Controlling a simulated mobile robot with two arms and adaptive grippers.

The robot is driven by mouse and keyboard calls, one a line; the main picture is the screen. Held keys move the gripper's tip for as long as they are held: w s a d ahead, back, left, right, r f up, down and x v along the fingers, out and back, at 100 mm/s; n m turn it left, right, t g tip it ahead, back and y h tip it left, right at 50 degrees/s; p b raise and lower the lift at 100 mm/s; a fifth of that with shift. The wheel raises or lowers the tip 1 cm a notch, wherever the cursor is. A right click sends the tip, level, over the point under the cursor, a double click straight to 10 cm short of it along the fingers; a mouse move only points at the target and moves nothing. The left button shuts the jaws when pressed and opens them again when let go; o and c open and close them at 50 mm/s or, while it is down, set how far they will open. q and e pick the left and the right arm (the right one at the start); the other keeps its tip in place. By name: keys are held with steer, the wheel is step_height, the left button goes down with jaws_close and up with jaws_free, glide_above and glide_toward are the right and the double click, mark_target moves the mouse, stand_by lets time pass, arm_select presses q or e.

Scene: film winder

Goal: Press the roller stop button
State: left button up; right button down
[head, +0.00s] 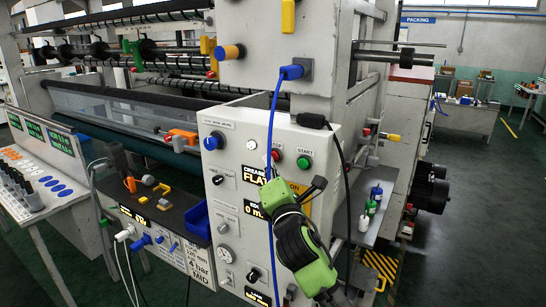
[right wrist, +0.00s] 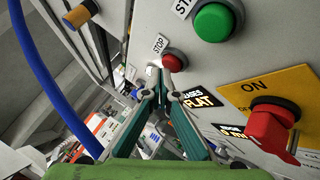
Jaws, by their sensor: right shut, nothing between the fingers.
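The red STOP button (right wrist: 173,61) sits on the grey control panel, just beyond my right fingertips in the right wrist view. It also shows in the head view as a small red button (head: 276,154) left of the green START button (head: 304,162). My right gripper (right wrist: 163,76) is shut and empty, with its tips pointing at the panel close to the STOP button. They overlap its lower edge in the picture; I cannot tell whether they touch it. In the head view my green right wrist stands in front of the panel, below the buttons. My left gripper is not in view.
The green START button (right wrist: 213,22) and a red rotary switch on a yellow ON plate (right wrist: 271,125) lie near the right fingers. A blue cable (head: 271,130) and a black cable hang before the panel. A blue bin (head: 196,219) stands on the shelf at left.

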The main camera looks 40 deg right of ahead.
steer(key=shift+w+d, duration=0.2)
steer(key=shift+d, duration=0.25)
stand_by(0.7)
steer(key=shift+a, duration=0.1)
steer(key=shift+s+a+p, duration=0.3)
steer(key=shift+s+a, duration=0.1)
steer(key=shift+a, duration=0.35)
steer(key=a, duration=0.1)
steer(key=s+a, duration=0.1)
steer(key=a, duration=0.1)
steer(key=s+a, duration=0.1)
steer(key=shift+a, duration=0.35)
stand_by(0.7)
